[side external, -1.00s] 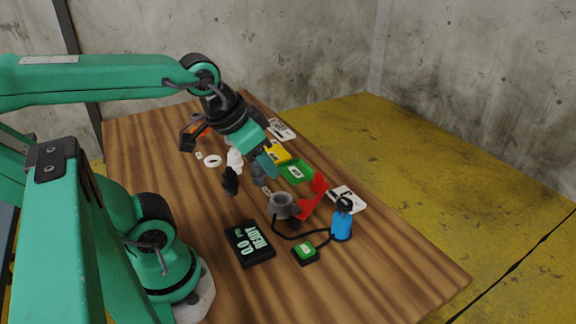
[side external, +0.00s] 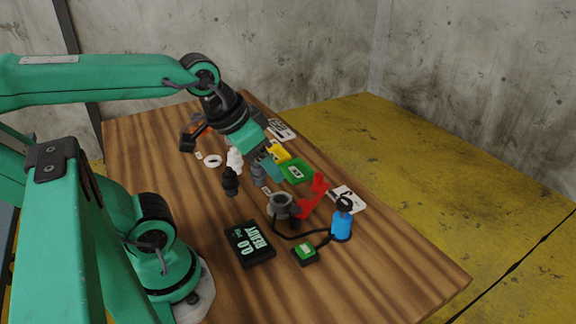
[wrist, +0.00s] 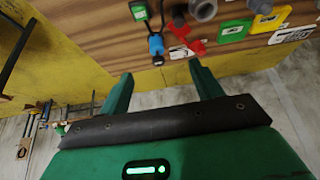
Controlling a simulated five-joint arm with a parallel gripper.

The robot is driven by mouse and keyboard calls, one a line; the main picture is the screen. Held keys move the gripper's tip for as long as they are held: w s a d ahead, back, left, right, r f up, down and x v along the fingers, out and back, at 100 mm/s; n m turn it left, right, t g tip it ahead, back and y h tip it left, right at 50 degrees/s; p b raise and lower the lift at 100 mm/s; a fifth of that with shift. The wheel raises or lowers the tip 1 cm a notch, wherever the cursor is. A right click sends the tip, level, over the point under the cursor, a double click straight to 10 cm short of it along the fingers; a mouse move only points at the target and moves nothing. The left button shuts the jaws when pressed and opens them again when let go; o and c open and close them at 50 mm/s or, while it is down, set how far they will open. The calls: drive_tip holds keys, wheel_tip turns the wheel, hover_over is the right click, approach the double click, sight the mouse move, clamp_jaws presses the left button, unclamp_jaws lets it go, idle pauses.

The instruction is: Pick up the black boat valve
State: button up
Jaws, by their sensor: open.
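The black boat valve (side external: 230,182) stands upright on the wooden table in the side external view, just in front of a white valve (side external: 235,159) and left of a grey valve (side external: 258,174). I cannot make it out in the wrist view. My gripper (side external: 270,160) is above the table, up and to the right of the black valve in the picture, apart from it. In the wrist view the two green fingers of my gripper (wrist: 162,88) are spread with nothing between them.
A black display (side external: 249,243) and green button (side external: 305,252) lie in front.

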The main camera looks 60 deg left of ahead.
drive_tip(key=n+g, duration=0.2)
drive_tip(key=g, duration=0.4)
hover_over(228, 168)
wheel_tip(228, 168, down, 12)
drive_tip(key=shift+d+r, duration=0.1)
drive_tip(key=shift+f, duration=1.35)
drive_tip(key=shift+f, duration=0.1)
drive_tip(key=shift+f, duration=2.45)
drive_tip(key=shift+c, duration=0.3)
